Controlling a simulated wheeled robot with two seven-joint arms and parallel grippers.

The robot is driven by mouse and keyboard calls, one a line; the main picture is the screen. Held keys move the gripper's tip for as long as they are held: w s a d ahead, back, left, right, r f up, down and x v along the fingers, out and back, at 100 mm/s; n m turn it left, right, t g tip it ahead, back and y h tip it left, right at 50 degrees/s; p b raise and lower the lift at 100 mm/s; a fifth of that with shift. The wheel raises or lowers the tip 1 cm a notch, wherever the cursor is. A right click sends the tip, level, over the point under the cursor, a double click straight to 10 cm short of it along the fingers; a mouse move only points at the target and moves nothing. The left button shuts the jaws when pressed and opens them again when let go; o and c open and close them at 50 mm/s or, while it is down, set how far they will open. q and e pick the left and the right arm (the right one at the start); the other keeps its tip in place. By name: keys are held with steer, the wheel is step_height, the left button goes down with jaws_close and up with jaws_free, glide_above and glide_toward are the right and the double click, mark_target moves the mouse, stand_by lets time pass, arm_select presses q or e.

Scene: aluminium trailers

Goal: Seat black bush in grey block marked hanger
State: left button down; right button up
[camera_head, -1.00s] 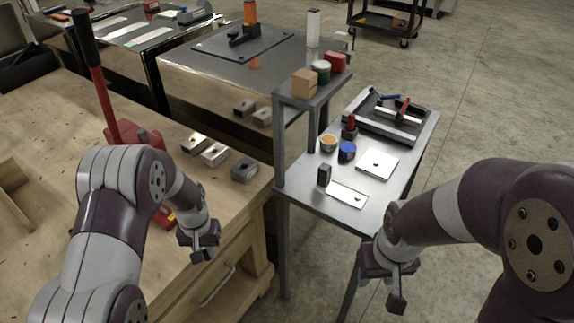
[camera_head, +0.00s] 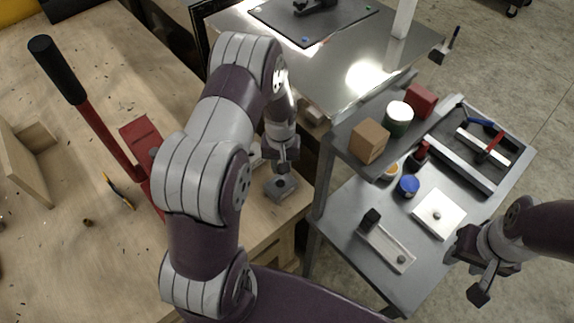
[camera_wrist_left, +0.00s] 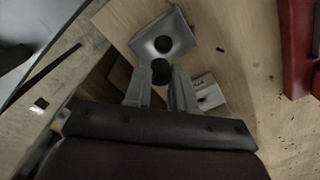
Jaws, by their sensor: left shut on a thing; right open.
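My left gripper (camera_head: 284,163) is shut on the black bush and hangs just above a grey block (camera_head: 281,187) at the near edge of the wooden bench. In the left wrist view the black bush (camera_wrist_left: 161,72) sits between the fingertips (camera_wrist_left: 160,84). The grey block with a dark round hole (camera_wrist_left: 151,40) lies just beyond it; the bush looks apart from the hole. I cannot read a hanger mark on this block. A second block (camera_wrist_left: 209,93) lies beside the fingers, with small unreadable marking. My right gripper (camera_head: 482,281) is open and empty beside the metal table.
A red press with a long black-handled lever (camera_head: 92,115) stands on the bench to the left. The metal table (camera_head: 345,247) holds a pale plate (camera_head: 438,214), a blue-lidded jar (camera_head: 409,186) and a tool tray (camera_head: 480,180).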

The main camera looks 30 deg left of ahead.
mark_target(280, 187)
arm_select(q)
steer(key=shift+s+d+f+p, duration=0.1)
steer(key=shift+s+f+p, duration=0.3)
steer(key=shift+s+f, duration=0.55)
step_height(280, 187, down, 3)
steer(key=shift+w+p, duration=0.1)
steer(key=shift+p, duration=0.2)
steer(key=shift+w+f, duration=0.15)
steer(key=shift+f, duration=0.1)
arm_select(e)
steer(key=shift+s+d+r, duration=0.1)
steer(key=shift+s+r, duration=0.85)
